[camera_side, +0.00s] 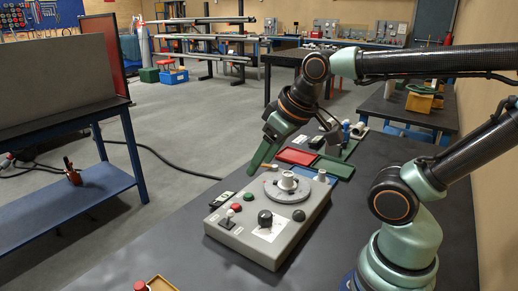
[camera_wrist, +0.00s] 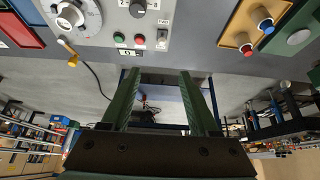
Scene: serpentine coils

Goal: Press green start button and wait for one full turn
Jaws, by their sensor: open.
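A grey control box (camera_side: 290,229) stands on the dark bench. Its green button (camera_side: 248,197) sits beside a red button (camera_side: 237,208) near the left edge. The wrist view also shows the green button (camera_wrist: 119,37) left of the red button (camera_wrist: 139,39). A round dial with a pale hub (camera_side: 288,183) is at the box's far end; it shows in the wrist view (camera_wrist: 72,15) at upper left. My gripper (camera_side: 252,172) is above the box's far left side, tilted down, apart from the buttons. In the wrist view its two green fingers (camera_wrist: 159,72) are spread and empty.
A black knob (camera_side: 265,218), a small lever switch (camera_side: 229,214) and a dark round button (camera_side: 299,215) are also on the box. A tan tray (camera_wrist: 262,22) with red-capped and blue-capped parts lies nearby. Red and green trays (camera_side: 297,156) lie behind the box.

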